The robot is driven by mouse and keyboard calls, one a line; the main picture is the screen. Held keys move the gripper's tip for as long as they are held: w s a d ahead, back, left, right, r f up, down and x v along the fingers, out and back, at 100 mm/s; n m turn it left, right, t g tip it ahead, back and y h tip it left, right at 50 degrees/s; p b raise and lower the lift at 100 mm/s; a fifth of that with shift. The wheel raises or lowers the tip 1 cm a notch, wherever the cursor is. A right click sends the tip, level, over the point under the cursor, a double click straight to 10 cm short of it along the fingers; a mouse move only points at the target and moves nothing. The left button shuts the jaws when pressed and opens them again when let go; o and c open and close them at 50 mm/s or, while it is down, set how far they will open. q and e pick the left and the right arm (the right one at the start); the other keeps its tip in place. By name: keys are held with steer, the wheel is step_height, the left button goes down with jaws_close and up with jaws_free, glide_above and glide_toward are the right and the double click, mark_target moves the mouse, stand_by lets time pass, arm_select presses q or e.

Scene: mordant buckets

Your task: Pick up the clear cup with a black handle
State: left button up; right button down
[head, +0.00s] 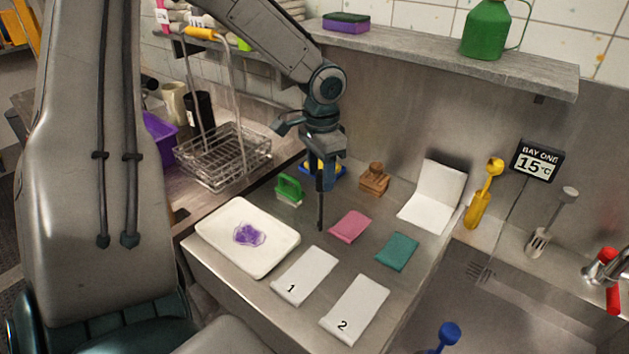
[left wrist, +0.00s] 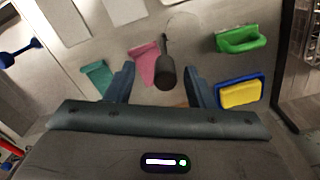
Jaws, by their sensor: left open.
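The black handle (left wrist: 165,72) of the clear cup lies between the two fingers of my left gripper (left wrist: 158,84) in the left wrist view, with a gap on both sides. The faint outline of the clear cup (left wrist: 184,24) shows beyond the handle's thin end. In the head view my left gripper (head: 324,172) points down over the counter. A thin black upright shape (head: 320,208), which looks like the handle, shows below it. The clear cup cannot be made out in the head view. My left gripper is open. My right gripper is out of view.
A white tray (head: 212,236) with a purple stain, a green-handled brush (head: 289,188), a pink cloth (head: 350,227), a teal cloth (head: 397,251) and numbered white cards (head: 306,275) lie around the gripper. A wire basket (head: 222,155) stands left. A shelf (head: 450,60) runs behind.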

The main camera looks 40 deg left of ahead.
mark_target(320, 186)
arm_select(q)
steer(key=shift+w+a+f+p, duration=0.2)
steer(key=shift+f+p, duration=0.15)
steer(key=shift+f, duration=0.9)
steer(key=shift+w+a+f+p, duration=0.15)
steer(key=shift+f+p, duration=0.2)
steer(key=shift+f, duration=0.9)
steer(key=shift+d, duration=0.1)
jaws_close()
